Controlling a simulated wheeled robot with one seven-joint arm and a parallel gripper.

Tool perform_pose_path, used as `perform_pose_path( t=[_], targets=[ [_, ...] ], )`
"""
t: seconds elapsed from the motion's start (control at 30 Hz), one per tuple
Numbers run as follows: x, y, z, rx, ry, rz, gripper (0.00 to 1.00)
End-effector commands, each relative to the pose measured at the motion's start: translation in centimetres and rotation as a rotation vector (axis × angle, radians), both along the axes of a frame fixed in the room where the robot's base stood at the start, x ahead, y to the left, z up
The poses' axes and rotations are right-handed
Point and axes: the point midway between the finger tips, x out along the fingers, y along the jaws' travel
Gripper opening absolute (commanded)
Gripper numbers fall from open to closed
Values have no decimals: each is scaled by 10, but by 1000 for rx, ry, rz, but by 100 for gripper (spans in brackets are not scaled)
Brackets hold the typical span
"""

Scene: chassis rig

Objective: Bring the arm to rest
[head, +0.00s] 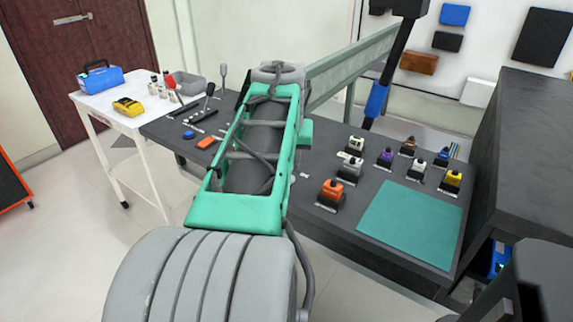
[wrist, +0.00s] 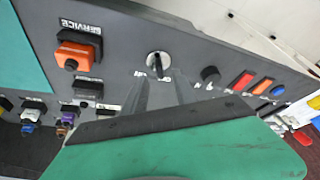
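My arm, with a green frame and a grey ribbed lower part, reaches out over the dark work panel (head: 330,205) in the head view. My gripper is hidden behind the arm there. In the wrist view the grey fingers of my gripper (wrist: 160,90) point at the panel, just below a round selector knob (wrist: 158,64). The fingers look close together, but I cannot tell whether they are open or shut. No held object shows. Whether the fingers touch the panel is also unclear.
An orange connector (head: 332,192) and several coloured ones stand on the panel near a teal mat (head: 410,222). Levers and buttons (head: 207,142) lie left of my arm. A white cart (head: 130,118) holds a blue toolbox (head: 100,77). A dark cabinet (head: 525,150) stands at right.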

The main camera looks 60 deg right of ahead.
Motion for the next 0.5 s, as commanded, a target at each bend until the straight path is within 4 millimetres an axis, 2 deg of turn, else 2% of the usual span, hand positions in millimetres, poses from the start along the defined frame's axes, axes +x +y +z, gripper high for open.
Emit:
perform_pose_path(
  t=[0.03, 0.2, 0.5],
  targets=[
    [-1, 3, 13, -4, -1, 0, 34],
    [-5, 12, 33, 0, 0, -1, 34],
    [-6, 14, 35, 1, 0, 0, 34]
  ],
)
